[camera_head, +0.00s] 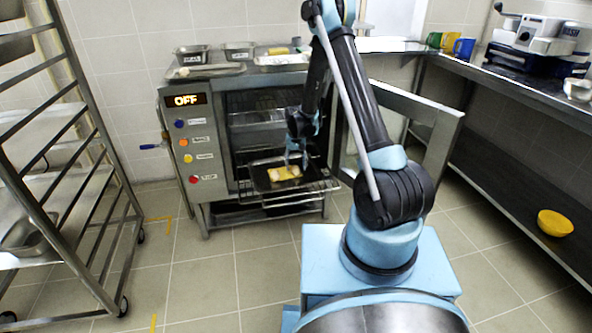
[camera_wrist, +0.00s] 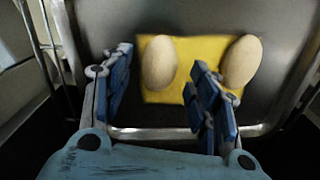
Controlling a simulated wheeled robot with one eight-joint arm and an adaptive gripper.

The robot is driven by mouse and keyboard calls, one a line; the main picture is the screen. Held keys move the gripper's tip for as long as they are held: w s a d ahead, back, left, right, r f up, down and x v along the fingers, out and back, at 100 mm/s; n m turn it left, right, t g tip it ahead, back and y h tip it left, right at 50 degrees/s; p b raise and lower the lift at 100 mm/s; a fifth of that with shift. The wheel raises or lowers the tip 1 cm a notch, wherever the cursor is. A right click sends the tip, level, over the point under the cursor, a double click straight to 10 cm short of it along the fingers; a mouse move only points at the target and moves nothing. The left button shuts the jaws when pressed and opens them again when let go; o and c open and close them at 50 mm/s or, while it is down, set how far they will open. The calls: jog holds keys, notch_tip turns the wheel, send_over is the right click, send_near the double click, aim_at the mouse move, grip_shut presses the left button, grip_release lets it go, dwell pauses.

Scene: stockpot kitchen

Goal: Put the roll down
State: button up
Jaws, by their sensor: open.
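Two pale oval rolls lie on a yellow sheet (camera_wrist: 200,55) on a dark metal tray (camera_wrist: 285,85) in the wrist view. The left roll (camera_wrist: 159,62) shows between my finger lines; the right roll (camera_wrist: 241,61) lies at the sheet's right edge, beyond my right finger. My gripper (camera_wrist: 161,70) is open, its blue-padded fingers apart and neither seen pressing on a roll. In the head view my gripper (camera_head: 297,157) hangs just above the tray (camera_head: 262,187), which sticks out of the oven (camera_head: 198,150). The yellow sheet shows there too (camera_head: 285,173), with the rolls too small to separate clearly.
The oven door (camera_head: 437,133) stands open at right; the display (camera_head: 185,100) reads OFF. Metal pans (camera_head: 192,55) sit on top. A wheeled rack (camera_head: 75,190) stands at left. The right bench holds mugs (camera_head: 449,41) and an appliance; a yellow bowl (camera_head: 554,223) sits on its lower shelf.

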aim_at(296, 168)
notch_tip(296, 168, up, 9)
jog(key=s+d+r+t, duration=0.1)
jog(key=s+d+r, duration=0.7)
jog(key=r, duration=0.3)
jog(key=s+d+r, duration=0.7)
jog(key=s+r, duration=0.2)
jog(key=r, duration=0.1)
jog(key=s+d+f, duration=0.1)
jog(key=s+d, duration=0.2)
jog(key=s, duration=0.5)
jog(key=s+d+f, duration=0.1)
jog(key=s+d, duration=0.2)
jog(key=s, duration=0.5)
jog(key=s+d+f+m+t, duration=0.1)
jog(key=s+d, duration=0.2)
jog(key=s, duration=0.4)
jog(key=shift+s, duration=0.4)
jog(key=shift+d, duration=0.1)
jog(key=shift+w+f, duration=0.2)
jog(key=shift+w, duration=0.25)
